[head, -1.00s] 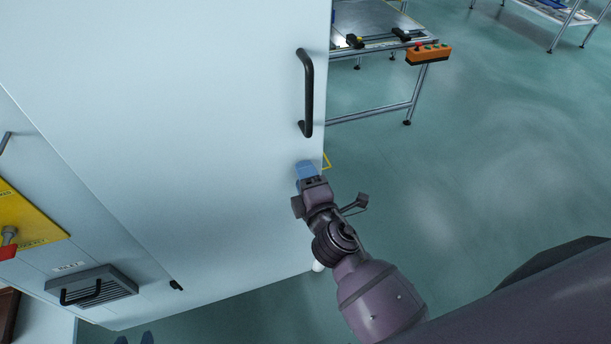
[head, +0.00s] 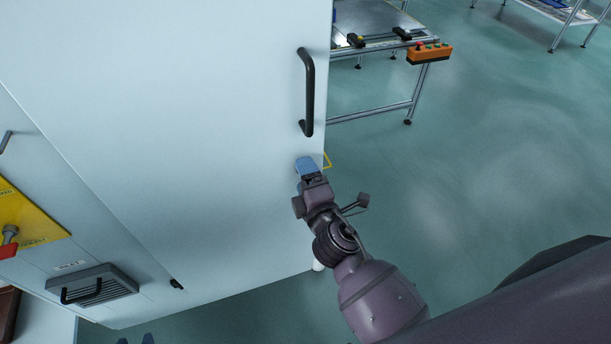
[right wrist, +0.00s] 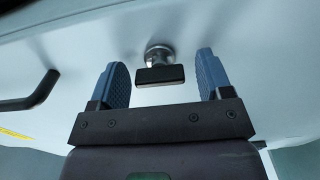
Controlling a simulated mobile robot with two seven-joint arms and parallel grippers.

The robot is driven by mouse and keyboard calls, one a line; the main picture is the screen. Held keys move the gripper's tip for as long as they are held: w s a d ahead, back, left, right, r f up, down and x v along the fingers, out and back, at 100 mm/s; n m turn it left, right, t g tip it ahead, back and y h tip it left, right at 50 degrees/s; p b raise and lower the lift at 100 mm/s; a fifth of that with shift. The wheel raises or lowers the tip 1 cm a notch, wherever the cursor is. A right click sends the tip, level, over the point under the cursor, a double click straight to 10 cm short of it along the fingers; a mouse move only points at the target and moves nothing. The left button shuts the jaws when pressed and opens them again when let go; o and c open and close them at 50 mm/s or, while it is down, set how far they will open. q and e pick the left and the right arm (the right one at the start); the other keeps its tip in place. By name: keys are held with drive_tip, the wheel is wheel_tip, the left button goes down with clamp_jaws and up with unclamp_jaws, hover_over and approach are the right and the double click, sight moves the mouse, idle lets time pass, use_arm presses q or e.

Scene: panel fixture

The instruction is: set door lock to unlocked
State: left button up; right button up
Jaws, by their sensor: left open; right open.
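The door lock (right wrist: 160,74) is a round metal base with a flat black bar knob on the pale door. In the right wrist view the bar lies nearly level across the picture. My right gripper (head: 307,165) is open at the door, below the black door handle (head: 307,92). In the right wrist view its two blue fingers stand on either side of the lock knob, with a gap on each side. In the head view the gripper hides the lock. My left gripper is not in view.
The pale door (head: 180,120) fills the left of the head view. A yellow plate with a red-handled switch (head: 8,250) and a grey vent (head: 92,287) are at lower left. A workbench with an orange button box (head: 429,53) stands behind. Green floor at right is open.

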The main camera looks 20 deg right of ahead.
drive_tip(key=s+b, duration=0.1)
drive_tip(key=s, duration=0.9)
drive_tip(key=shift+s+d+b, duration=0.15)
drive_tip(key=shift+s+b, duration=0.15)
drive_tip(key=shift+b, duration=0.1)
